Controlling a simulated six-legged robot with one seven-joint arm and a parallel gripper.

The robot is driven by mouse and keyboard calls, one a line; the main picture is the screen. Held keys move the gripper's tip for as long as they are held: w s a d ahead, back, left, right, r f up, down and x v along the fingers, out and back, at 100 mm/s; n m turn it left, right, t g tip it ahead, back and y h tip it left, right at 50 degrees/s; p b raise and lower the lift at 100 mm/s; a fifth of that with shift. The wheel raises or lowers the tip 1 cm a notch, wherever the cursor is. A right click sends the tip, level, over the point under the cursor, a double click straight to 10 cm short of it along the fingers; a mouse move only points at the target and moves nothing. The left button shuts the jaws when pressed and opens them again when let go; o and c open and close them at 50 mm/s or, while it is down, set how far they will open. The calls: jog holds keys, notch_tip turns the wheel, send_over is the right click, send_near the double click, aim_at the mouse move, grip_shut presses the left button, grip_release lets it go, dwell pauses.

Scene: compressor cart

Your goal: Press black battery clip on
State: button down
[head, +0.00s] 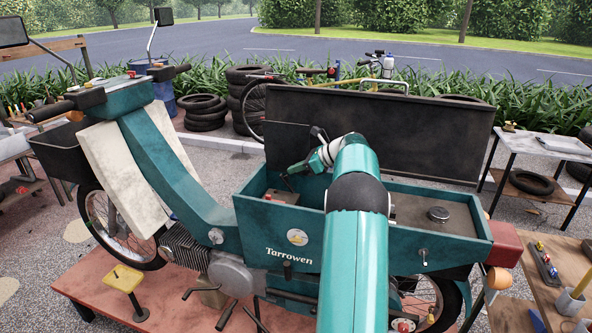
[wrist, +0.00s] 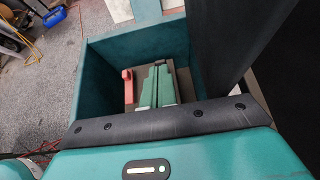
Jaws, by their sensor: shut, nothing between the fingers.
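My gripper (head: 291,168) is over the open teal compartment under the raised dark seat lid. In the wrist view its two green fingers (wrist: 158,66) are together with nothing between them, pointing into the compartment (wrist: 97,72). A red clip or cap (wrist: 127,84) lies just left of the fingers, apart from them. A dark box, probably the battery (head: 284,197), sits low in the compartment in the head view. I cannot make out the black clip; it may be hidden behind my fingers or the compartment wall.
The raised lid (head: 375,133) stands close behind my arm. The compartment walls surround the gripper. A second bay with a round black cap (head: 438,214) is to the right. The teal moped (head: 165,170) stands on a reddish platform (head: 110,290). A side table (head: 545,148) stands right.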

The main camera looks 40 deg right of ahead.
jog(key=v, duration=1.3)
jog(key=shift+s+r, duration=0.2)
jog(key=shift+s, duration=0.15)
jog(key=shift+d, duration=0.15)
